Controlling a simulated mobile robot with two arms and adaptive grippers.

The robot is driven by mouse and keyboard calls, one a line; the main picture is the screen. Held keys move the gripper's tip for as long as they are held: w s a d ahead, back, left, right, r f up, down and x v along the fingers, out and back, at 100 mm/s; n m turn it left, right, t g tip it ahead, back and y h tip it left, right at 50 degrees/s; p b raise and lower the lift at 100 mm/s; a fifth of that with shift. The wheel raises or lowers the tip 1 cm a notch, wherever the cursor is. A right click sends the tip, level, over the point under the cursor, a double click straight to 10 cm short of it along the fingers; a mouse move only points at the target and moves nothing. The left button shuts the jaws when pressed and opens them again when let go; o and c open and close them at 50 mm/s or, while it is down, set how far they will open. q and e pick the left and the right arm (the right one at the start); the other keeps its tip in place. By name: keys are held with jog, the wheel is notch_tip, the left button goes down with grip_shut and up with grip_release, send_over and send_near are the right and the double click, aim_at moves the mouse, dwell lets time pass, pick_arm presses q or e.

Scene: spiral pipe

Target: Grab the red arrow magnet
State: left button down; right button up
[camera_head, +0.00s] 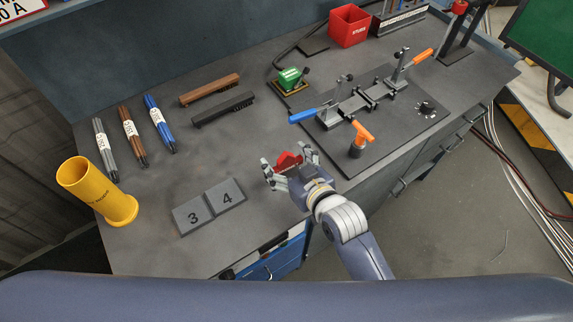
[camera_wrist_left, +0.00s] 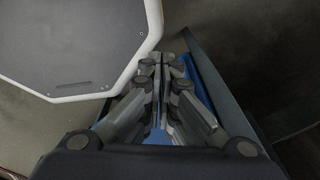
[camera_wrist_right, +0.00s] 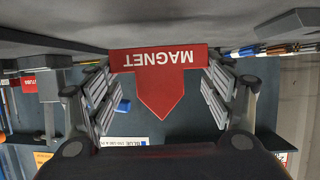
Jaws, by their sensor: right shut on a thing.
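The red arrow magnet (camera_wrist_right: 158,80) is in the right wrist view, its word MAGNET upside down and its point toward the bottom. My right gripper (camera_wrist_right: 158,85) is shut on it, with a finger at each side. In the head view my right gripper (camera_head: 290,163) holds the magnet (camera_head: 288,160) near the front edge of the workbench (camera_head: 180,135). In the left wrist view my left gripper (camera_wrist_left: 158,65) has its fingers together, with nothing seen between them. It is outside the head view.
Number plates 3 and 4 (camera_head: 208,208) lie left of my right gripper. A yellow tube (camera_head: 98,192) and several markers (camera_head: 131,137) are farther left. A clamp fixture (camera_head: 362,104) and an orange-handled tool (camera_head: 359,139) stand to the right. Bare bench surrounds the plates.

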jog(key=s+d+r+b, duration=0.1)
jog(key=s+d, duration=0.2)
jog(key=s, duration=0.4)
jog(key=s+d+r+b, duration=0.1)
jog(key=s+d+b, duration=0.1)
jog(key=s, duration=0.5)
jog(key=shift+s+d+r, duration=0.25)
jog(key=shift+d+r, duration=0.05)
jog(key=shift+d, duration=0.55)
